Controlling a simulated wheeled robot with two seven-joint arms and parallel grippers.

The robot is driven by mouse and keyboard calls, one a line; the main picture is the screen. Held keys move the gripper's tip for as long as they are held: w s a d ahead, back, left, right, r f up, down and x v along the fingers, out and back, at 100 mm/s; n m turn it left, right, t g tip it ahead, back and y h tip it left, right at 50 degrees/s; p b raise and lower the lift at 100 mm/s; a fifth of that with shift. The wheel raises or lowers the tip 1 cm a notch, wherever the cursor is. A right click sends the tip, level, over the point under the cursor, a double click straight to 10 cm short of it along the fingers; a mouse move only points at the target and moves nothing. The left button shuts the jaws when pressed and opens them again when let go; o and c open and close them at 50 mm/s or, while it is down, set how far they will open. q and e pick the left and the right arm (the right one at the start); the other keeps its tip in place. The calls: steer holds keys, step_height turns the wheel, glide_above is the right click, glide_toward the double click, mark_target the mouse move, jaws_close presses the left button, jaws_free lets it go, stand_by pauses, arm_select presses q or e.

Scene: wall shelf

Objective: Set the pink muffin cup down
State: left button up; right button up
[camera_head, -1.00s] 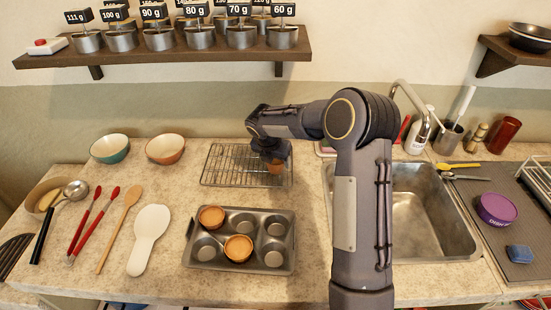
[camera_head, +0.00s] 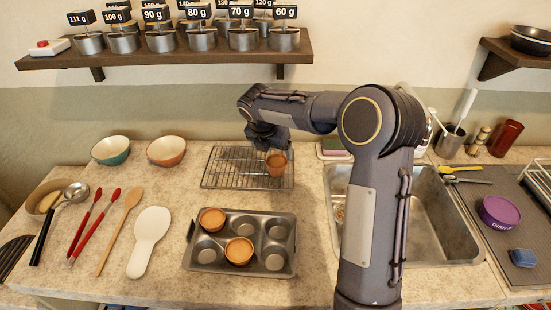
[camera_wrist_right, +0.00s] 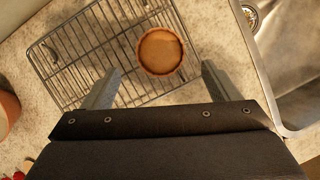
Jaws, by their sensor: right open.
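One muffin cup (camera_head: 276,165), brownish orange rather than clearly pink in this light, stands upright on the right part of the wire cooling rack (camera_head: 222,180). In the right wrist view the cup (camera_wrist_right: 160,51) shows from above, with a tan filling, lying ahead of and between the fingers, apart from both. My right gripper (camera_wrist_right: 160,85) is open and empty above the rack. In the head view its fingers are hard to make out behind the wrist. Two similar filled cups sit in the muffin tin (camera_head: 285,255), at its left (camera_head: 212,220) and front middle (camera_head: 239,251). My left gripper is not in view.
The sink (camera_head: 430,215) lies right of the rack. Two bowls (camera_head: 110,150) (camera_head: 166,150) stand left of it. Tongs, wooden spoon and white spoon rest (camera_head: 149,240) lie at left. A shelf (camera_head: 190,57) with weighed tins hangs above.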

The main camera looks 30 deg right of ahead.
steer(key=s+a+r+m+t+y, duration=0.1)
steer(key=s+a+r+m+y, duration=0.1)
steer(key=s+r+m, duration=0.5)
steer(key=s+a+r+m+y, duration=0.1)
steer(key=s+a+m+y, duration=0.3)
steer(key=s, duration=0.6)
steer(key=s+a+f+m+t, duration=0.1)
steer(key=s+a+f+m, duration=0.1)
steer(key=s+m, duration=0.6)
steer(key=s+a+f+m+t+y, duration=0.1)
steer(key=s+a+f+m, duration=0.2)
steer(key=s+a+m, duration=0.2)
steer(key=s+m, duration=0.2)
steer(key=s, duration=0.1)
steer(key=shift+a+m+y, duration=0.15)
steer(key=shift+m+y, duration=0.15)
steer(key=shift+m, duration=0.1)
steer(key=shift+s, duration=0.1)
